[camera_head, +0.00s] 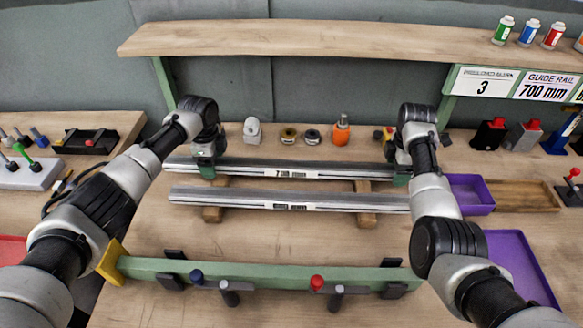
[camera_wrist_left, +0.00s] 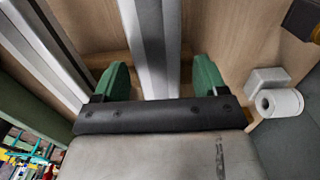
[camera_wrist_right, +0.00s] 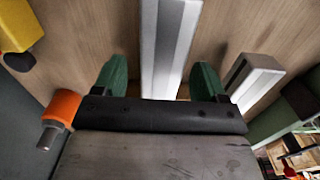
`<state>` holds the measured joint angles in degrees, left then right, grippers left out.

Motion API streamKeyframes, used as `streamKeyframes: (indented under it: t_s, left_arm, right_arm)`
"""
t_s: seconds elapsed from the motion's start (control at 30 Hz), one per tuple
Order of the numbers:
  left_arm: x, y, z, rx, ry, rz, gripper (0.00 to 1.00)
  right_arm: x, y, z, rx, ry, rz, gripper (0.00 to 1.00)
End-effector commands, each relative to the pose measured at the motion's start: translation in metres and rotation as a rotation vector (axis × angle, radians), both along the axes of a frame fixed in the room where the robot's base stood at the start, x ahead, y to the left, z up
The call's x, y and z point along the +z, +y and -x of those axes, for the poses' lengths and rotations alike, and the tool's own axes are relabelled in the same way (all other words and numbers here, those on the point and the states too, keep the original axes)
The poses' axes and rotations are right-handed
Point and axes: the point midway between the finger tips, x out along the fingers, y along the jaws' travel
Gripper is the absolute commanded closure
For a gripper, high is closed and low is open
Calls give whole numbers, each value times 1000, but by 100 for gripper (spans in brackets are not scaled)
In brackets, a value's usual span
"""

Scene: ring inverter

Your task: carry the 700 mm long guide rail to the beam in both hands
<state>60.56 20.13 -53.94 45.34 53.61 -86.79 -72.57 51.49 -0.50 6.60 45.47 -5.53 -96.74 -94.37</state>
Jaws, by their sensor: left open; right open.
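Two silver rails lie parallel on wooden blocks. The back rail (camera_head: 290,169) has a label starting with 7, the rest too small to read; the front rail (camera_head: 290,201) has an unreadable label. The green beam (camera_head: 260,271) lies nearer me, with clamps with blue and red knobs. My left gripper (camera_head: 206,172) is open over the back rail's left end; in the left wrist view that rail (camera_wrist_left: 152,45) passes between the green fingers (camera_wrist_left: 160,80). My right gripper (camera_head: 401,178) is open over its right end; in the right wrist view the rail (camera_wrist_right: 165,45) passes between its fingers (camera_wrist_right: 158,80).
A wooden shelf (camera_head: 330,40) spans the back, with a sign (camera_head: 548,86) reading guide rail 700 mm. Small parts and an orange bottle (camera_head: 341,133) stand behind the rails. Purple trays (camera_head: 518,262) lie at the right. Bare table separates the front rail and the beam.

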Motion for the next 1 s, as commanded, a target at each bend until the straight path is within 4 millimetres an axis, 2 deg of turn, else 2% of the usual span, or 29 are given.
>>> streamKeyframes:
  t_s: [0.37, 0.83, 1.0]
  left_arm:
    - [-5, 0, 0, 0, -1, 0, 28]
    - [-4, 0, 0, 0, -1, 0, 100]
    - [-4, 0, 0, 0, -1, 0, 100]
  right_arm:
    - [-5, 0, 0, 0, 0, 0, 28]
    - [-4, 0, 0, 0, -1, 0, 100]
    - [-4, 0, 0, 0, -1, 0, 100]
